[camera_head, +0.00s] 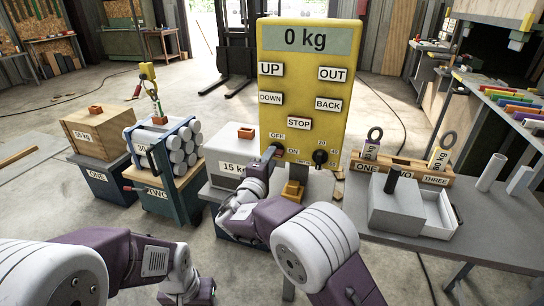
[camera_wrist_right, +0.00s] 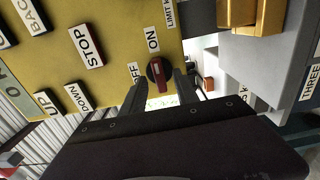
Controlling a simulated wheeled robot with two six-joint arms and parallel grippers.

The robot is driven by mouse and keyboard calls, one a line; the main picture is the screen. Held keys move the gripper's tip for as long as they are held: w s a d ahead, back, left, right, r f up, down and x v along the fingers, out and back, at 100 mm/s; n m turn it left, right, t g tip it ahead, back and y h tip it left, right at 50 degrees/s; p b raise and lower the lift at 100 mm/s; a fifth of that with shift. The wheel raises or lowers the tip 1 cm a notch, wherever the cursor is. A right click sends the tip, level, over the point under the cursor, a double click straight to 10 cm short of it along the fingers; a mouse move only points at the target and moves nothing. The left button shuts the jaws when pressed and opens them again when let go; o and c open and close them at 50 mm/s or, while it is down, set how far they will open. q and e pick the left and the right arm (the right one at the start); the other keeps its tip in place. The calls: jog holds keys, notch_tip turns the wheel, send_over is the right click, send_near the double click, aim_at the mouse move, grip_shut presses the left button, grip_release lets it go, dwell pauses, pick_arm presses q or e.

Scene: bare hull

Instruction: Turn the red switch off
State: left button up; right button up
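The red switch (camera_wrist_right: 158,75) is a dark round knob with a red bar across it, on the yellow panel (camera_head: 300,120). Its bar points roughly toward the ON label (camera_wrist_right: 152,40); the OFF label (camera_wrist_right: 133,72) is to the left in the right wrist view. My right gripper (camera_wrist_right: 161,88) is open, with one finger on each side of the knob and gaps showing. In the head view the right gripper (camera_head: 270,155) is at the panel's lower left and hides most of the switch.
A black knob (camera_head: 320,157) sits right of the switch. A yellow block (camera_head: 293,188) stands below the panel. A grey box (camera_head: 397,208) and a rack with tagged rings (camera_head: 400,167) are at the right. A 15 kg box (camera_head: 229,155) stands at the left.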

jog(key=shift+w+d, duration=0.25)
jog(key=shift+w, duration=0.45)
grip_shut()
jog(key=shift+n+p, duration=1.05)
jog(key=shift+n, duration=7.85)
